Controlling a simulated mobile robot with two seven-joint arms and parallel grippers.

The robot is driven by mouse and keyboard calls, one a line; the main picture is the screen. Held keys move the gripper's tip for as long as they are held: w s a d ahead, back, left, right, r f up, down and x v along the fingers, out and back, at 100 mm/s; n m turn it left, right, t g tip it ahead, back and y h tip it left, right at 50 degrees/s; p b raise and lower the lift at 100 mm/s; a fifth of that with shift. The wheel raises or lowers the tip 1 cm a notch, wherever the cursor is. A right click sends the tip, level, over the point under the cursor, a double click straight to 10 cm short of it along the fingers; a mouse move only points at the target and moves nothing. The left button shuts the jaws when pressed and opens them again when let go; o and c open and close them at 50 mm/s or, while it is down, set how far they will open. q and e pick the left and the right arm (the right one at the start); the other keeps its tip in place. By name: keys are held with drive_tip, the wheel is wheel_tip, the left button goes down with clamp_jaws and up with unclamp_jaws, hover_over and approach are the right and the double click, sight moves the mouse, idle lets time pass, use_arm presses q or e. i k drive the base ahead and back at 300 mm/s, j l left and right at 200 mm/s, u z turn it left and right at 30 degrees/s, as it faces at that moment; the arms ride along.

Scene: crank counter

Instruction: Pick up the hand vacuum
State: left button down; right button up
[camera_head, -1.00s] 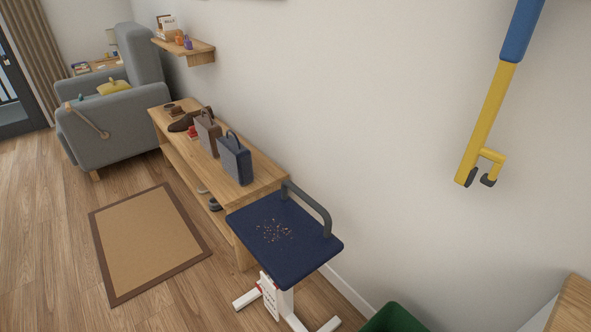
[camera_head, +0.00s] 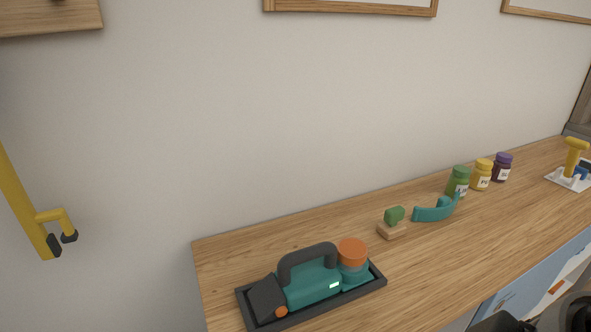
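The hand vacuum (camera_head: 312,287) has a teal body, a dark arched handle on top, a dark nozzle at its left end and an orange round cap at its right end. It lies in a shallow dark tray (camera_head: 370,293) at the near left end of the wooden counter. Its handle faces up and is clear. Neither gripper touches it. No gripper fingertips show in the head view. Dark rounded parts at the bottom right corner may belong to my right arm.
The wooden counter (camera_head: 300,228) holds a green-topped brush (camera_head: 394,220), a teal curved handle-like piece (camera_head: 433,212), several lidded jars (camera_head: 480,178) and a yellow-handled device (camera_head: 574,160). A yellow grabber-like pole (camera_head: 28,212) hangs at the left. Bare counter lies right of the tray.

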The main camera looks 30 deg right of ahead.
sight(304, 278)
drive_tip(key=z, duration=1)
drive_tip(key=i+l+u, duration=0.45)
drive_tip(key=l, duration=0.2)
drive_tip(key=i+l+u, duration=0.2)
drive_tip(key=l+u, duration=0.2)
drive_tip(key=l, duration=0.3)
